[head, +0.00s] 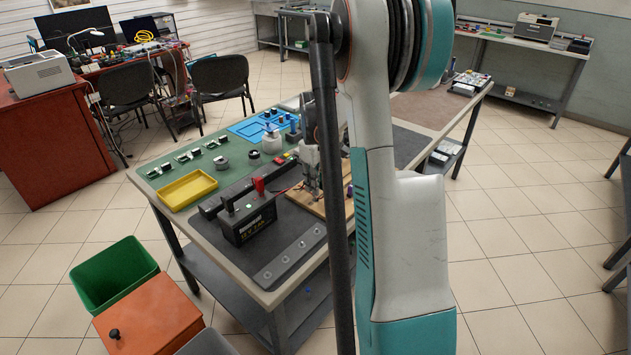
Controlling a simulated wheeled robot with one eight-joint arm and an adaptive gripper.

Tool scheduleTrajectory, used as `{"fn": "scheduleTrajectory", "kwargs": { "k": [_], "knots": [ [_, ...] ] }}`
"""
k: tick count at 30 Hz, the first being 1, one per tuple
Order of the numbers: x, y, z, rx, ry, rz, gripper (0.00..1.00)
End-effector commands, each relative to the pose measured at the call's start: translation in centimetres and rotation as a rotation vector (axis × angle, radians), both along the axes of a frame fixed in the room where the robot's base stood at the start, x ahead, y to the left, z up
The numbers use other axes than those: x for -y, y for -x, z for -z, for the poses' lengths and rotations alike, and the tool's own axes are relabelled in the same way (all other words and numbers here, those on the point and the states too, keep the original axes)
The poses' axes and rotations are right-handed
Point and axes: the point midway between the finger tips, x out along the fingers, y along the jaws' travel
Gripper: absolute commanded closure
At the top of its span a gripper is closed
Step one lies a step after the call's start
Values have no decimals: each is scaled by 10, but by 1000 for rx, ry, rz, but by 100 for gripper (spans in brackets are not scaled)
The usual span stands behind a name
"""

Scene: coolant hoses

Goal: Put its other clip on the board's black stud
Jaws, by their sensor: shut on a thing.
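My gripper (311,168) points down over the wooden board (302,204) on the workbench. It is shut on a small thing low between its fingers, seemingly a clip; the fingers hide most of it. A thin dark-red lead (284,190) shows just left of the fingers. A purple-blue piece (350,190) shows at the board's right side. The black stud cannot be made out; my arm and gripper cover part of the board.
A green bin (114,274) and an orange cabinet (148,318) stand on the floor at left.

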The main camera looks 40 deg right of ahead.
Motion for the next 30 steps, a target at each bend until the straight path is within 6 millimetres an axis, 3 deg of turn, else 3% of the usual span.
{"fn": "scheduleTrajectory", "kwargs": {
  "k": [30],
  "knots": [
    [0, 0, 8, 0, 0, 0, 98]
  ]
}}
